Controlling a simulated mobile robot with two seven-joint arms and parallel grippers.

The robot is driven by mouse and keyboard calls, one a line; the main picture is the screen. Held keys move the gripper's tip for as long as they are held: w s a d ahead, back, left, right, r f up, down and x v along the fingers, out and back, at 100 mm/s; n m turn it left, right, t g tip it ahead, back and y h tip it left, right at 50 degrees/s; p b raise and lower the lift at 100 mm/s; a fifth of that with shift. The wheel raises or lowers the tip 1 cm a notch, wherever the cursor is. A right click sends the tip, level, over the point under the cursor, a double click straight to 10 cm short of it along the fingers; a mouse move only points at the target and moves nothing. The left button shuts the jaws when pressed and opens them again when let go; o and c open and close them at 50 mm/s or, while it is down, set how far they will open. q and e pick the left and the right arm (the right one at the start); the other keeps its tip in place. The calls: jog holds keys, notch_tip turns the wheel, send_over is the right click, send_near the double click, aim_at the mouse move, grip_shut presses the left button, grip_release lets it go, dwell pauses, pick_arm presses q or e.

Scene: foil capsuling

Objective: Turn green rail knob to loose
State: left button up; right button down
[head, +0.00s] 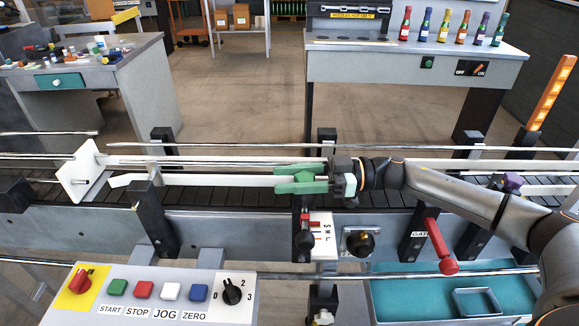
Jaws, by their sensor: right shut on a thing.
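The green rail knob (302,175) sits at the top of a black post on the near side of the conveyor, in the middle of the head view. My right gripper (296,181) reaches in from the right, lying level at the knob's height, and is shut on it. The jaws and knob overlap closely in green, so their exact edges and the knob's angle are hard to tell. My left gripper is not in view.
A purple knob (510,182) tops another post to the right. A red gate handle (441,247) and a black dial (360,242) stand in front. The button panel (160,309) is at lower left. Metal guide rails (220,160) run along the dark conveyor.

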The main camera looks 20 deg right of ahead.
jog(key=shift+s+n+g, duration=0.15)
jog(key=shift+n+g, duration=0.35)
jog(key=shift+g, duration=0.3)
jog(key=shift+c, duration=1.6)
grip_release()
jog(key=s+a+r, duration=0.2)
jog(key=s+r, duration=0.4)
jog(key=s+a+r+b, duration=0.1)
jog(key=s+a+r, duration=0.2)
jog(key=s+r, duration=0.4)
jog(key=shift+a, duration=0.3)
